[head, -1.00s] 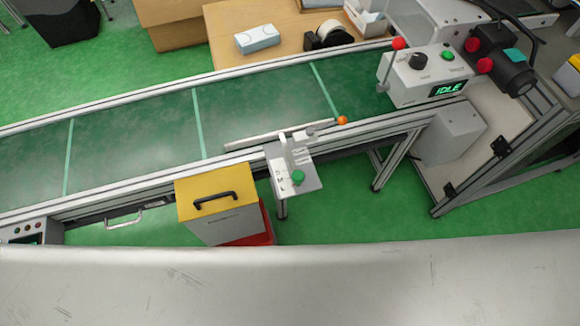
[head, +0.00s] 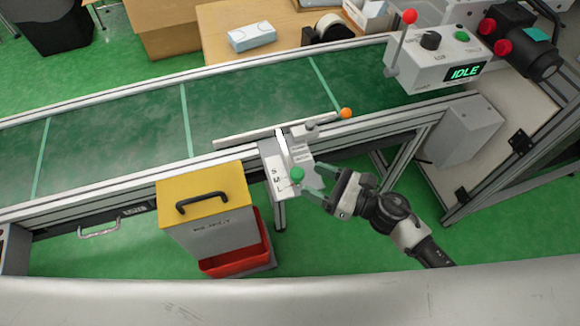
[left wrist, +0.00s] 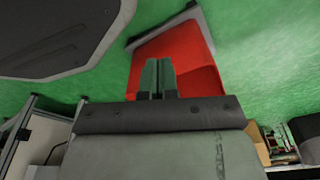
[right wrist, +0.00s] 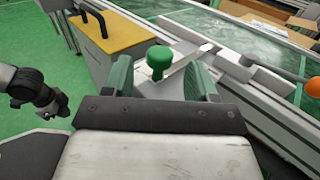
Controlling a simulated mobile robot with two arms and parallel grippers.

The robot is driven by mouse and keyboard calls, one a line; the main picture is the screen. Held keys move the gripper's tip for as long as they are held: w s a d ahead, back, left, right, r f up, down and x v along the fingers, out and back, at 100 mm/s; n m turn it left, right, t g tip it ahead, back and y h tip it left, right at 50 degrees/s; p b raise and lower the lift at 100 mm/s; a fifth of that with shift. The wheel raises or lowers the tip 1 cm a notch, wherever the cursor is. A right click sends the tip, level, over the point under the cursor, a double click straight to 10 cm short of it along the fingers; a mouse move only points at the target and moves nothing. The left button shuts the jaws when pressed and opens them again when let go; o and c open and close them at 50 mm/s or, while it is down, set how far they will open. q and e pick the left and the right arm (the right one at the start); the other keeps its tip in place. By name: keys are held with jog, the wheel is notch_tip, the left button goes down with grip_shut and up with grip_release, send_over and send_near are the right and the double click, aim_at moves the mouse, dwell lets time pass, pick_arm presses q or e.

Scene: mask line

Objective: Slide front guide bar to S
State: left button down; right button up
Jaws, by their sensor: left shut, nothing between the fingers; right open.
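The front guide bar (head: 250,134) is a long pale rail lying along the near side of the green belt, with an orange ball (head: 346,113) at its right end. Its bracket (head: 300,152) sits on a light plate (head: 273,177) with small letters, too small to read surely. A green knob (head: 297,174) stands on the bracket. My right gripper (head: 317,181) is open just right of the knob. In the right wrist view the knob (right wrist: 159,60) shows ahead, between the open fingers, apart from them. My left gripper (left wrist: 158,92) is shut and empty, with a red bin behind it.
A yellow-topped box (head: 205,187) with a red tray (head: 237,253) stands left of the plate. A control box (head: 437,62) reading IDLE, with a red-balled lever, is at upper right. The belt (head: 130,128) is clear.

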aim_at(287, 153)
jog(key=x, duration=0.7)
jog(key=shift+f+p, duration=0.1)
jog(key=shift+p, duration=0.2)
pick_arm(q)
jog(key=shift+s+a+f, duration=0.2)
jog(key=shift+s+f, duration=0.7)
jog(key=shift+s, duration=0.15)
pick_arm(e)
jog(key=shift+d, duration=0.1)
